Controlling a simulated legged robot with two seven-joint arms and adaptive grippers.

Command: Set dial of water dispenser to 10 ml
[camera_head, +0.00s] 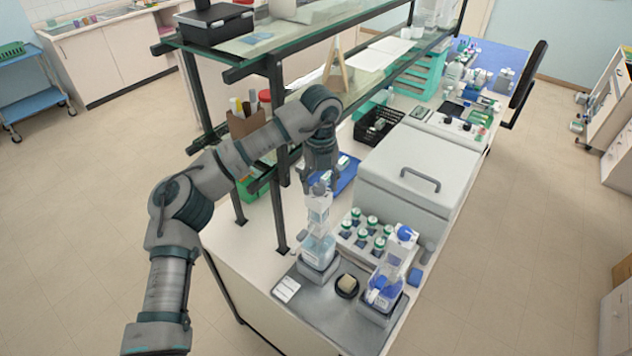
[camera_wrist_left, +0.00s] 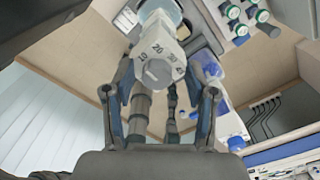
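The water dispenser (camera_head: 318,249) is a clear bottle with pale blue liquid and a white dial head on top, standing upright in a grey holder. In the left wrist view its white dial (camera_wrist_left: 158,58) faces my gripper, with 10 and 20 legible on its faces. No pointer is clear, so I cannot tell the setting. My left gripper (camera_head: 319,186) is above the dispenser, pointing down. In the left wrist view the left gripper (camera_wrist_left: 165,84) has its fingers spread on either side of the dial, with gaps visible. My right gripper is not in view.
A second, blue-topped dispenser (camera_head: 384,288) stands close on the right. Green-capped bottles (camera_head: 368,232) stand behind, before a large grey lidded box (camera_head: 420,165). A small dark round dish (camera_head: 347,286) sits between the dispensers. The shelf posts (camera_head: 277,200) are near my left arm.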

